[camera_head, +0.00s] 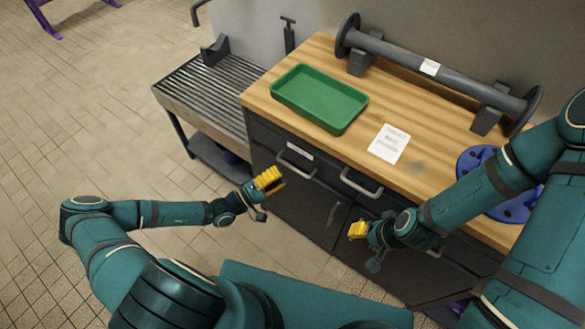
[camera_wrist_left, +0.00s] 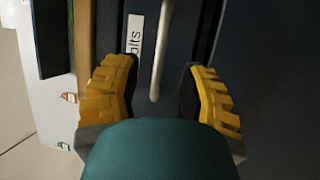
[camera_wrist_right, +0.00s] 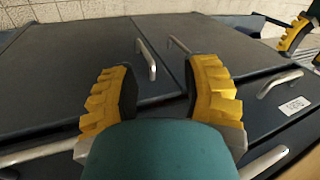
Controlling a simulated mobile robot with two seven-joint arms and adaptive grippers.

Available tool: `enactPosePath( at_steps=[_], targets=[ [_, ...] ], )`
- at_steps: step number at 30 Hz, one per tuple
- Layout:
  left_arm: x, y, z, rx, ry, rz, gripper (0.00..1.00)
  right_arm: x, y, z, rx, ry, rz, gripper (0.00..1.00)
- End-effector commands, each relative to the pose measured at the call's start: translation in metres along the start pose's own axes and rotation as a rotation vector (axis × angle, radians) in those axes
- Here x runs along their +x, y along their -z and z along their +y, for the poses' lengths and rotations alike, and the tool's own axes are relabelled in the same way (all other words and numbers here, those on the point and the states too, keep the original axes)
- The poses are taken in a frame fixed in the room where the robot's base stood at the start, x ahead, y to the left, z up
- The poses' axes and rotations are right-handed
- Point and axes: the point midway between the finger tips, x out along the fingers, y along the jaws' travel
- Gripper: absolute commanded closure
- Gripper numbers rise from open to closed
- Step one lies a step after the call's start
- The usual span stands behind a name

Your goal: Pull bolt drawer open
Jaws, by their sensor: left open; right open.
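The bolt drawer (camera_head: 275,148) is the dark left drawer under the wooden top, and its front looks flush with the cabinet. Its pale label, partly hidden, reads "olts" in the left wrist view (camera_wrist_left: 134,40). Its bar handle (camera_head: 296,164) also shows in the left wrist view (camera_wrist_left: 158,60), between the finger lines and apart from both fingers. My left gripper (camera_head: 269,180) is open and empty, just in front of and below this handle. My right gripper (camera_head: 358,230) is open and empty, in front of the cabinet's lower doors.
A second drawer handle (camera_head: 361,184) is to the right. Door handles (camera_wrist_right: 147,60) show below the drawers. A green tray (camera_head: 318,98), a white card (camera_head: 390,143), a flanged pipe (camera_head: 430,68) and a blue flange (camera_head: 478,160) are on the worktop (camera_head: 420,115). Open floor lies left.

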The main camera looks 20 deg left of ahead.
Motion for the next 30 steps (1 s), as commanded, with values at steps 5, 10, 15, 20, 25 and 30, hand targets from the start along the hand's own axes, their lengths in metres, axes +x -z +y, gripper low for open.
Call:
enactPosePath(
  at_steps=[5,10,15,20,25,30],
  targets=[
    [0.030,-0.001,-0.001,-0.001,-0.001,-0.002,0.59,0.005,0.001,0.002,0.000,0.000,0.002,0.53],
    [0.046,-0.001,-0.001,0.000,0.000,-0.002,0.59,0.006,0.001,0.002,-0.001,0.000,0.004,0.53],
    [0.051,0.000,0.000,-0.001,0.000,0.000,0.59,0.007,0.001,0.003,-0.001,0.000,0.004,0.53],
    [0.051,0.000,0.000,0.000,0.001,0.000,0.59,0.007,0.001,0.002,-0.001,0.000,0.004,0.53],
    [0.051,0.000,0.000,0.000,0.001,-0.001,0.95,0.007,0.001,0.002,-0.001,0.000,0.004,0.53],
    [0.051,0.000,0.000,0.000,0.001,-0.001,1.00,0.007,0.001,0.002,-0.001,0.000,0.004,0.53]
  ],
)
